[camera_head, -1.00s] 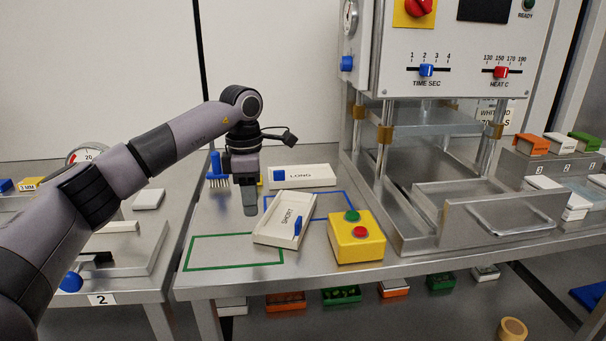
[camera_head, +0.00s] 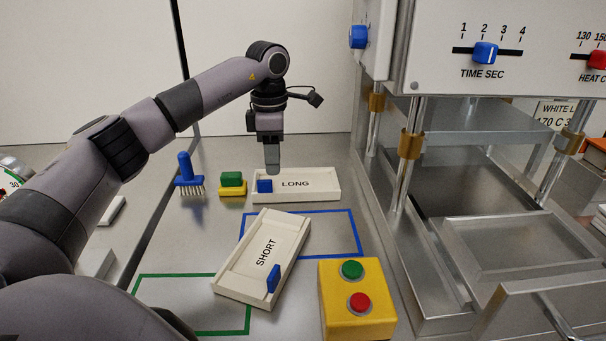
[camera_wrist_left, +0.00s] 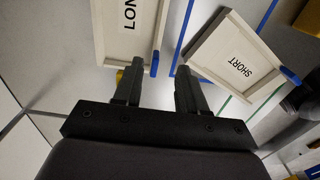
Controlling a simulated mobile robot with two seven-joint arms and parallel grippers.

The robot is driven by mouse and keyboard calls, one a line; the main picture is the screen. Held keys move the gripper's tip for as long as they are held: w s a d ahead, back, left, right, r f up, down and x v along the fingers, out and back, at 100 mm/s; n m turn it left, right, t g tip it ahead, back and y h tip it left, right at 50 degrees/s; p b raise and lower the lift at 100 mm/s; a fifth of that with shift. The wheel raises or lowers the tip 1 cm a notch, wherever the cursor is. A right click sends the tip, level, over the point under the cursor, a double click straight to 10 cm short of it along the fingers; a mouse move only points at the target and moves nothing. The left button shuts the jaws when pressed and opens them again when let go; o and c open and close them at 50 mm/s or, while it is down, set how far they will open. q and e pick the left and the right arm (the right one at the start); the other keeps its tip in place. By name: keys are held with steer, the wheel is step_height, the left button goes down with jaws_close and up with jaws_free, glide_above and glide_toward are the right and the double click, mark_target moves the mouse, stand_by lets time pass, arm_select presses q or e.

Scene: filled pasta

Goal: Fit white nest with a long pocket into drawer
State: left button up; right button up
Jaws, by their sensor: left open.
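The white nest labelled LONG (camera_head: 315,185), with a blue tab at its left end, lies at the back of the steel table. It also shows in the left wrist view (camera_wrist_left: 140,55), at the upper left. My left gripper (camera_head: 272,168) is pointing down at the LONG nest, by its back edge near the blue tab. In the wrist view its fingers (camera_wrist_left: 158,88) are apart with nothing between them. A second white nest, labelled SHORT (camera_head: 262,235), lies tilted in front. The press's metal drawer (camera_head: 510,240) is at the right, partly cut off. My right gripper is out of view.
A yellow button box (camera_head: 335,310) stands in front of the SHORT nest. A blue brush (camera_head: 186,170) and a green-and-yellow block (camera_head: 232,184) stand left of the LONG nest. Press posts (camera_head: 408,150) rise at the right. Blue and green outlines mark the table.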

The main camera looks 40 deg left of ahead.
mark_target(271, 180)
arm_select(q)
steer(key=shift+w+a, duration=0.1)
steer(key=shift+w, duration=0.15)
steer(key=shift+f, duration=0.3)
steer(key=f, duration=0.5)
steer(key=shift+s+a+f, duration=0.2)
steer(key=shift+s+a, duration=0.05)
steer(key=shift+s, duration=0.1)
steer(key=shift+f, duration=0.5)
steer(key=shift+w, duration=0.1)
jaws_close()
